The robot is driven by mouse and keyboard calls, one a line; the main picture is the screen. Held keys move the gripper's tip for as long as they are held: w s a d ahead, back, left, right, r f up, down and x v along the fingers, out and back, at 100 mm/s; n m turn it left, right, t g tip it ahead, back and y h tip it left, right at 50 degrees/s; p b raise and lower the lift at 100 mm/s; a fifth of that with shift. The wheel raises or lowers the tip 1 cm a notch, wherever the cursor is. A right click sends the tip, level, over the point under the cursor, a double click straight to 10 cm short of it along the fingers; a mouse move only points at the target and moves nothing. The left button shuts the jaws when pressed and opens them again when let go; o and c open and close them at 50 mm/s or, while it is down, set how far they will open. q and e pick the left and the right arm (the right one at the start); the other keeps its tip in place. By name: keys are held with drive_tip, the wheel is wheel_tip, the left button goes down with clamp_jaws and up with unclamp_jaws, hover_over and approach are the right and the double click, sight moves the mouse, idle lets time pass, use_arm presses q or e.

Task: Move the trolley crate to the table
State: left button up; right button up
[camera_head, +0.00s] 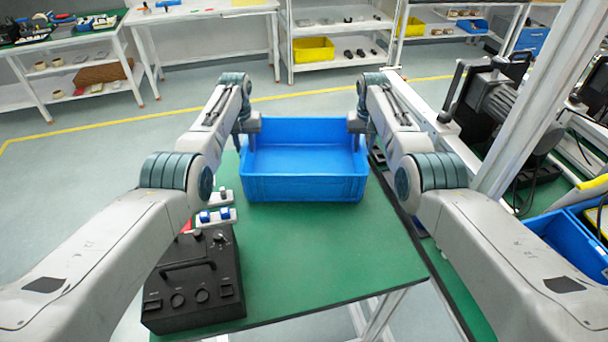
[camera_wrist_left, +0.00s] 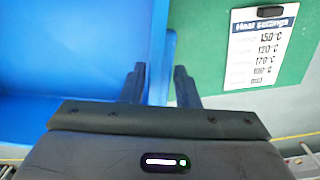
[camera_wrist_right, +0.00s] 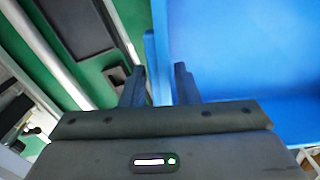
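The blue crate (camera_head: 305,188) is open-topped and looks empty and level. It is at the far end of the green table (camera_head: 330,255); I cannot tell whether it rests on it or is held just above. My left gripper (camera_head: 250,140) is at the crate's left side wall, and in the left wrist view its fingers (camera_wrist_left: 160,85) sit either side of that wall, seemingly closed on it. My right gripper (camera_head: 357,140) is at the right side wall, with its fingers (camera_wrist_right: 160,85) either side of it in the same way. The fingertips are partly hidden in the head view.
A black box with a handle (camera_head: 193,280) stands at the table's near left, with small blue-and-white parts (camera_head: 215,215) behind it. A heat settings card (camera_wrist_left: 262,45) lies left of the crate. A white post (camera_head: 530,100) and equipment stand at the right. The table's near middle is clear.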

use_arm(q)
drive_tip(key=shift+o, duration=0.9)
drive_tip(key=shift+r, duration=0.1)
use_arm(e)
drive_tip(key=shift+o, duration=0.9)
drive_tip(key=shift+r, duration=0.1)
drive_tip(key=shift+r, duration=0.1)
use_arm(q)
wheel_tip(320, 180, up, 12)
use_arm(e)
wheel_tip(320, 180, up, 12)
